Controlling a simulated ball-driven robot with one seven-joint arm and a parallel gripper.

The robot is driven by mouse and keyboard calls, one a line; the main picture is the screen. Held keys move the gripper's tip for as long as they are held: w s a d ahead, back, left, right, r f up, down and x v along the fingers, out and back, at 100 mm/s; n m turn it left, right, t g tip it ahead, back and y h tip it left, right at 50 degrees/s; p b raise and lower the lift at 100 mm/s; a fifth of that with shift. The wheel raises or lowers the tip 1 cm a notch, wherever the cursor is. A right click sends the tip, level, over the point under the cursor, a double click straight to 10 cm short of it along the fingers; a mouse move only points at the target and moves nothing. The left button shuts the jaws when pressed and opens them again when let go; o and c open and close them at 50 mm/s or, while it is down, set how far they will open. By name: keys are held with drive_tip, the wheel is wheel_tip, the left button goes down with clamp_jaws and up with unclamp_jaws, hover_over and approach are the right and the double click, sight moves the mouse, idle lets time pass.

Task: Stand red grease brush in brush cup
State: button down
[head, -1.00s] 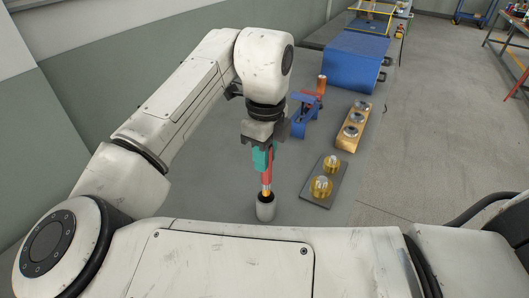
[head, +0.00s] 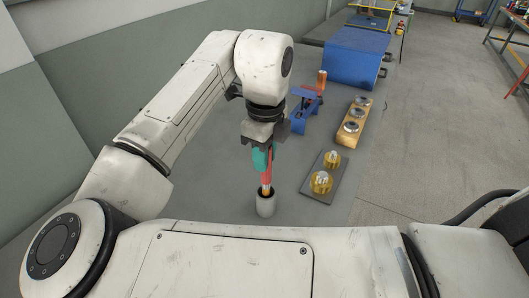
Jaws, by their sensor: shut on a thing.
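The red grease brush (head: 267,174) hangs nearly upright in my gripper (head: 262,155), which is shut on its upper part between teal fingers. The brush cup (head: 265,205) is a small grey cylinder standing on the bench directly below. The brush's lower, copper-coloured end is at the cup's mouth and seems to dip just inside the rim. The cup's inside is mostly hidden, so I cannot tell how deep the brush reaches.
Right of the cup lies a dark plate (head: 313,191) with two brass pieces. The grey bench left of the cup is clear.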

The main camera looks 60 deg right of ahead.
drive_tip(key=shift+f+b, duration=1.55)
drive_tip(key=shift+f, duration=1.15)
drive_tip(key=c, duration=0.9)
unclamp_jaws()
drive_tip(key=shift+o, duration=0.2)
wheel_tip(320, 180, up, 11)
drive_tip(key=shift+f, duration=0.1)
drive_tip(key=shift+s, duration=0.1)
